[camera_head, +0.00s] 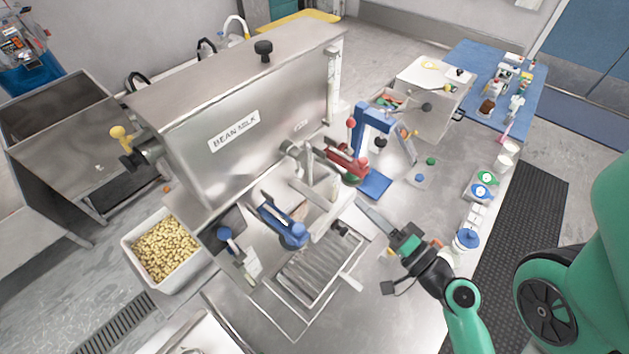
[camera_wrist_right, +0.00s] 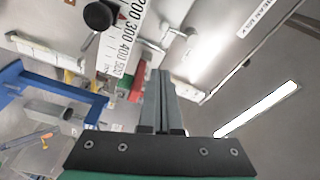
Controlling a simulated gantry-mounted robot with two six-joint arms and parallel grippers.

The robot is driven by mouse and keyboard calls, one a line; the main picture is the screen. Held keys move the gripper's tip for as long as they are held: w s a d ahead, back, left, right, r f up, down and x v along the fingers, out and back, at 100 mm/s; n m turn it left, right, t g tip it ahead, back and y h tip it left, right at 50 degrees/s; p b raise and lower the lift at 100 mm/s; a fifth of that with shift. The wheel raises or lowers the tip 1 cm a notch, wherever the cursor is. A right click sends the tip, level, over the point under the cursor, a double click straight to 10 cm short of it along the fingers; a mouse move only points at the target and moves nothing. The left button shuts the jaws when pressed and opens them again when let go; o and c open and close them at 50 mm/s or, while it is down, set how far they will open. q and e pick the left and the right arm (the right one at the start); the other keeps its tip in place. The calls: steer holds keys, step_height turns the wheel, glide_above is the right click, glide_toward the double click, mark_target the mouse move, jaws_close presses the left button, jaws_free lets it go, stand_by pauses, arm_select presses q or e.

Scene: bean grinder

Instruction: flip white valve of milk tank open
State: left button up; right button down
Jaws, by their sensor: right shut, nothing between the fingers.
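The milk tank (camera_head: 235,140) is a large steel box labelled "BEAN MILK" in the head view. A pale grey-white valve fitting (camera_head: 290,148) sticks out low on its front right side; its exact lever position is hard to tell. In the right wrist view a pale fitting (camera_wrist_right: 178,32) shows beyond the fingers. My right gripper (camera_head: 360,205) is shut and empty, with its fingers pointing up-left toward the tank, apart from the valve. Its closed fingers also show in the right wrist view (camera_wrist_right: 159,78). My left gripper is not in view.
A blue-handled part (camera_head: 285,228) and a ribbed steel tray (camera_head: 318,268) lie in front of the tank. A blue frame (camera_head: 372,122) with a red part (camera_head: 346,162) stands right of the valve. A bin of beans (camera_head: 165,250) is at left.

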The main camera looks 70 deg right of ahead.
steer(key=p, duration=0.9)
glide_toward(298, 166)
steer(key=w+d+f, duration=0.2)
steer(key=w+d, duration=0.2)
steer(key=d, duration=0.1)
steer(key=shift+w+a+f, duration=0.15)
steer(key=shift+w, duration=0.1)
